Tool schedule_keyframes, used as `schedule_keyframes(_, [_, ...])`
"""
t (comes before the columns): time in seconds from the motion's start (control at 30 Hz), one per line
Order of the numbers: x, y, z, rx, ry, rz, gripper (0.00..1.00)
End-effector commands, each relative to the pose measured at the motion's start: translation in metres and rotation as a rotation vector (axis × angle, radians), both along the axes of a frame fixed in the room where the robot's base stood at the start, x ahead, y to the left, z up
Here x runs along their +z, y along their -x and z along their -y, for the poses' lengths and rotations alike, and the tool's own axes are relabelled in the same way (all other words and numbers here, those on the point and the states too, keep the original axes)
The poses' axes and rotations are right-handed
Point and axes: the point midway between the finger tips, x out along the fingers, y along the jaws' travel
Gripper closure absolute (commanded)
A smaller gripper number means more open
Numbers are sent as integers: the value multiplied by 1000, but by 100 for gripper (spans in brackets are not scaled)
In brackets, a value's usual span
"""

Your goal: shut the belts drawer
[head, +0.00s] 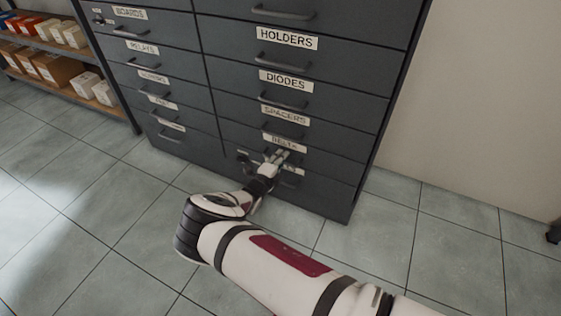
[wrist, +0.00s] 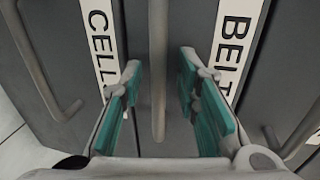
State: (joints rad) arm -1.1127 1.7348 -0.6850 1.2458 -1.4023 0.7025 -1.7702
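The belts drawer (head: 312,160) is in the right column of the dark grey cabinet, second from the bottom. Its label is partly readable above my gripper, and the BELT label (wrist: 236,40) is large in the wrist view. My gripper (head: 281,156) is at the drawer's front. In the wrist view my gripper (wrist: 158,92) is open, its teal-padded fingers on either side of a vertical-looking bar handle (wrist: 158,60), with gaps to both. This handle lies between the BELT and CELL labels. The drawer looks nearly flush; I cannot tell how far out it stands.
The CELL label (wrist: 101,40) marks the drawer below, with its handle (wrist: 50,80) further left. Above sit the spacers (head: 284,115) and diodes (head: 286,80) drawers, which look shut. A shelf with boxes (head: 50,68) stands left. The tiled floor (head: 100,230) is clear.

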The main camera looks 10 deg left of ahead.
Motion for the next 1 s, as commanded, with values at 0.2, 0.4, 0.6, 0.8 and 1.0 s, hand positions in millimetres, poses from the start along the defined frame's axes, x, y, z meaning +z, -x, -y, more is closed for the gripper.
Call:
schedule_keyframes(0.2, [0, 1, 0, -1, 0, 0, 71])
schedule_keyframes(0.4, [4, 19, -8, 1, -1, -1, 71])
schedule_keyframes(0.6, [12, 56, -21, 1, -1, -1, 71])
schedule_keyframes(0.8, [20, 89, -32, 0, 1, -1, 71])
schedule_keyframes(1.0, [24, 107, -39, -1, 1, 1, 71])
